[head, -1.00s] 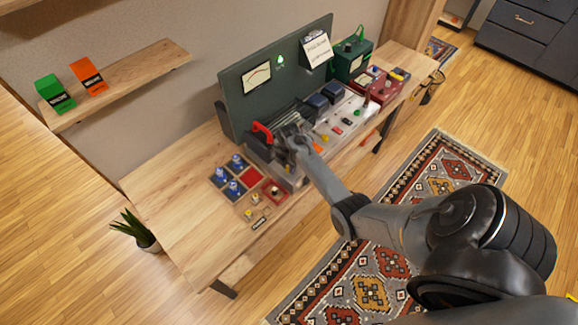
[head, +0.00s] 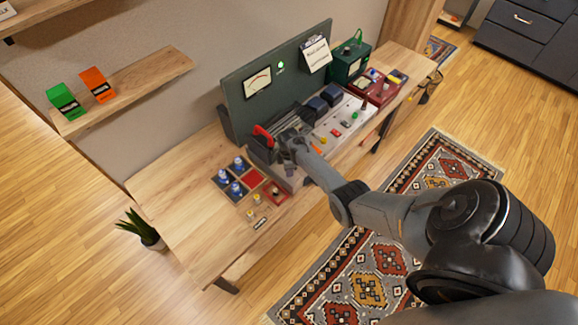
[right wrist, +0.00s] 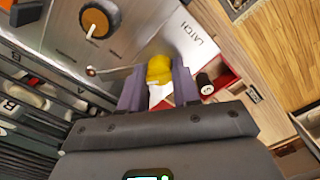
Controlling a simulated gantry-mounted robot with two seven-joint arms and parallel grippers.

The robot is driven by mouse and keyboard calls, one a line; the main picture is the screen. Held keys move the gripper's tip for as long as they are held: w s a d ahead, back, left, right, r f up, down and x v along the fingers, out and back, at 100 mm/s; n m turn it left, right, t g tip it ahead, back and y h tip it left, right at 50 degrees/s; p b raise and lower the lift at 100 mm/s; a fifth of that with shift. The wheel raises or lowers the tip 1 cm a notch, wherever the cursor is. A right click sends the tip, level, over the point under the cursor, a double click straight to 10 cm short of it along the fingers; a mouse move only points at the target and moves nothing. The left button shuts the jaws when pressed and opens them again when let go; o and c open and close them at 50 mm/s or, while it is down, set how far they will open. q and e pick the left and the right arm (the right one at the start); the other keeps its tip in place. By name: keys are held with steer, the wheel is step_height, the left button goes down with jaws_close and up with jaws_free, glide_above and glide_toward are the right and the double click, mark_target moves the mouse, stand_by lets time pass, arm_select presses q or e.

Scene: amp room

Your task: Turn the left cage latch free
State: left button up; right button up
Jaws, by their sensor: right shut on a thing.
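The latch is a yellow knob (right wrist: 159,68) beside a printed LATCH label on a pale metal panel (right wrist: 140,52) in the right wrist view. A white part shows just below the knob between the fingers. In the head view my right gripper (head: 288,150) is at the left end of the equipment on the bench and hides the latch. The cage's dark bars (right wrist: 50,70) run along the left of the wrist view. My left gripper is not in view.
A red lever (head: 263,137) stands just left of my gripper. An orange-and-black dial (right wrist: 98,18) is near the latch. A green meter panel (head: 270,85) rises behind. The bench's left end (head: 180,185) is clear.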

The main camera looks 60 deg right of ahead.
steer(key=m+p, duration=0.1)
steer(key=m, duration=0.4)
steer(key=shift+r+m+p, duration=0.1)
steer(key=shift+m+p, duration=0.6)
steer(key=shift+m, duration=1.9)
steer(key=o, duration=1.1)
steer(key=shift+c, duration=0.2)
